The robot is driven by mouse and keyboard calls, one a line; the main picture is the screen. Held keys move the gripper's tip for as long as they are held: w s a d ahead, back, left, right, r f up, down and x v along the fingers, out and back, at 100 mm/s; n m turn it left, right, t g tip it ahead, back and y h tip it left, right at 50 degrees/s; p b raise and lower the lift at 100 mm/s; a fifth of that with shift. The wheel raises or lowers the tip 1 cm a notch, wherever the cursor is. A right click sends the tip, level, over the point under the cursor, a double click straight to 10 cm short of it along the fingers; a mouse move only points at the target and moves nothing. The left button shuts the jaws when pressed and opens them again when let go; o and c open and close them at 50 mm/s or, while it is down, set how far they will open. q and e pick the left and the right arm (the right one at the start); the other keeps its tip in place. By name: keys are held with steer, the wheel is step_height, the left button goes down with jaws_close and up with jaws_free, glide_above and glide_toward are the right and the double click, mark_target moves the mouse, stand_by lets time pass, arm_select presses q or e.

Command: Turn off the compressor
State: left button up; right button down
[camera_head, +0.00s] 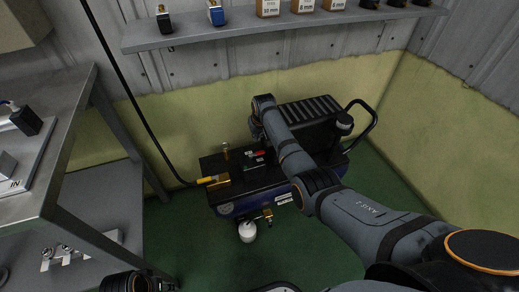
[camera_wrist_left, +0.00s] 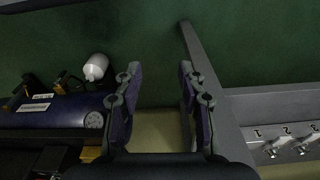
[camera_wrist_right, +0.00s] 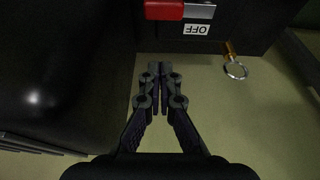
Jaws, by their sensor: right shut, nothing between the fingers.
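The compressor (camera_head: 240,200) stands on the floor against the wall, with a blue tank and a dark top. Its red switch (camera_head: 258,153) sits on the top and also shows at the top edge of the right wrist view (camera_wrist_right: 165,9), cut off there. An OFF label (camera_wrist_right: 196,29), upside down, is beside it. My right gripper (camera_wrist_right: 161,72) is shut and empty, with its tips apart from the red switch in the picture. My right arm reaches across the compressor in the head view. My left gripper (camera_wrist_left: 159,70) is open and empty, with the blue tank (camera_wrist_left: 60,105) to its left.
A brass ring pull (camera_wrist_right: 236,69) is near the switch. A yellow hose fitting (camera_head: 215,181) joins the left end of the compressor. A grey metal bench (camera_head: 75,95) stands at the left. A wall shelf (camera_head: 280,29) with small boxes is above.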

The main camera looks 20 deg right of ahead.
mark_target(260, 153)
step_height(260, 153, down, 3)
steer(key=shift+r+b, duration=0.1)
steer(key=shift+b, duration=0.3)
arm_select(q)
steer(key=shift+d+r, duration=0.1)
steer(key=shift+d, duration=0.15)
arm_select(e)
steer(key=shift+s, duration=1.55)
arm_select(q)
steer(key=shift+r+p, duration=0.1)
steer(key=shift+p, duration=0.25)
